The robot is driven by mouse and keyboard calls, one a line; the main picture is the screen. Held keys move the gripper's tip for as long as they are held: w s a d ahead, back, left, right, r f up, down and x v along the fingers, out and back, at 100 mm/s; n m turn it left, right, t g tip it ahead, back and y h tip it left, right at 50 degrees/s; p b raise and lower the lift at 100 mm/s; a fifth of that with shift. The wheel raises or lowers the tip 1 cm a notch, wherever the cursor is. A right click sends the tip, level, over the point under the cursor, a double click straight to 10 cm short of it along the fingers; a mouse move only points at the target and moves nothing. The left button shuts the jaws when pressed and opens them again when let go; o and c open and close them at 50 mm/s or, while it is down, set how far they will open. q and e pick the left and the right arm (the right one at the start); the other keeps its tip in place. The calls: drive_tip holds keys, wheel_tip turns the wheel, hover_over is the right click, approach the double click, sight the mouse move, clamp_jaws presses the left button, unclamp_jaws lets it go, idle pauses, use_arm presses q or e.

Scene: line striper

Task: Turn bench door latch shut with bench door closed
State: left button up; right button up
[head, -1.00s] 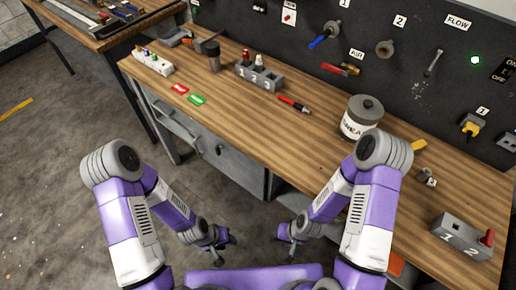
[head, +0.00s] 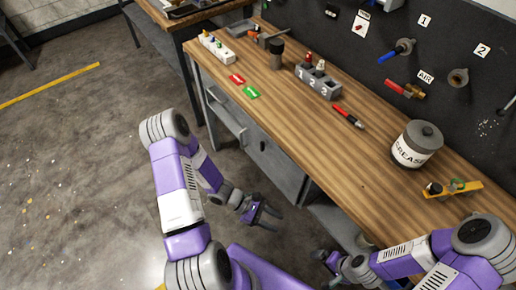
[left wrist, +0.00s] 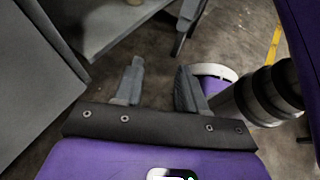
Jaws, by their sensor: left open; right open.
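Under the wooden bench, the grey bench door (head: 280,170) shows in the head view and looks flush with the cabinet front. A small dark spot on it, which looks like the door latch (head: 262,146), sits near its upper left; its turn is too small to tell. My left gripper (head: 266,212) is open and empty, in front of and below the door, apart from it. Its two fingers (left wrist: 160,88) stand spread in the left wrist view, where the latch cannot be made out. My right gripper (head: 324,264) is open at the bottom, in front of the bench.
The bench top (head: 300,115) is above the door, with a grease tin (head: 416,144) and a numbered block (head: 318,82) on it. A drawer with a handle (head: 228,116) is left of the door. Open floor (head: 80,180) lies to the left.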

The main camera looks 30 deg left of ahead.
use_arm(q)
drive_tip(key=w+a+r+n+t, duration=0.4)
drive_tip(key=w+a+n+t, duration=0.3)
drive_tip(key=w+a+t, duration=0.15)
drive_tip(key=n+t+y, duration=0.5)
drive_tip(key=t+y, duration=0.1)
approach(261, 147)
drive_tip(key=w, duration=0.1)
drive_tip(key=b+x, duration=0.1)
drive_tip(key=x, duration=0.5)
drive_tip(key=shift+d+f, duration=0.1)
drive_tip(key=shift+f, duration=0.05)
drive_tip(key=shift+w+d, duration=0.25)
drive_tip(key=shift+w, duration=0.4)
clamp_jaws()
